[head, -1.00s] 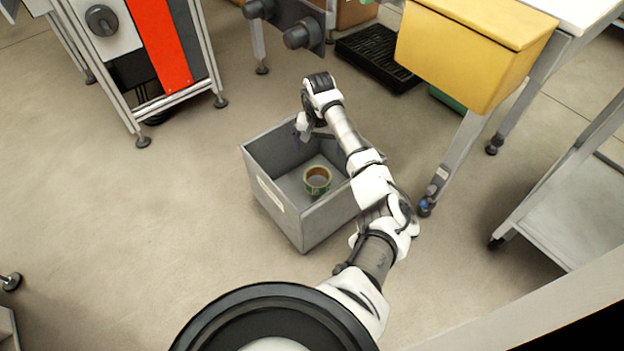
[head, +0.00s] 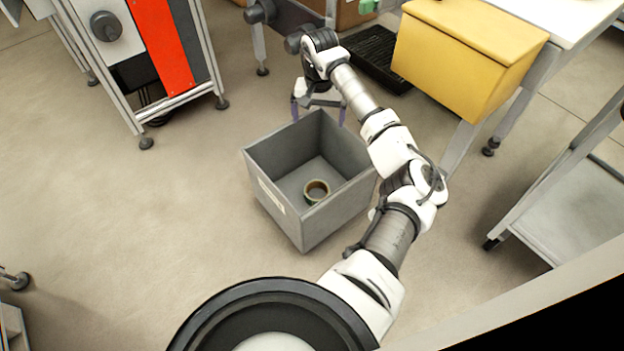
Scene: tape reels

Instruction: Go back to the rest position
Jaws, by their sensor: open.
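My gripper (head: 319,113) is open and empty, above the far edge of a grey bin. Its two purple-tipped fingers are spread wide apart. The grey open-topped bin (head: 278,205) stands on the floor in the middle of the head view, with a white label on its near left side. A tape reel (head: 316,191) lies on the bin's bottom near the front wall, apart from my gripper. My arm reaches up from the bottom of the view, passing right of the bin.
A machine with an orange panel (head: 156,45) stands at upper left. A yellow box (head: 465,55) is at upper right beside a white-topped table. A metal cart (head: 570,205) stands at right. The floor left of the bin is clear.

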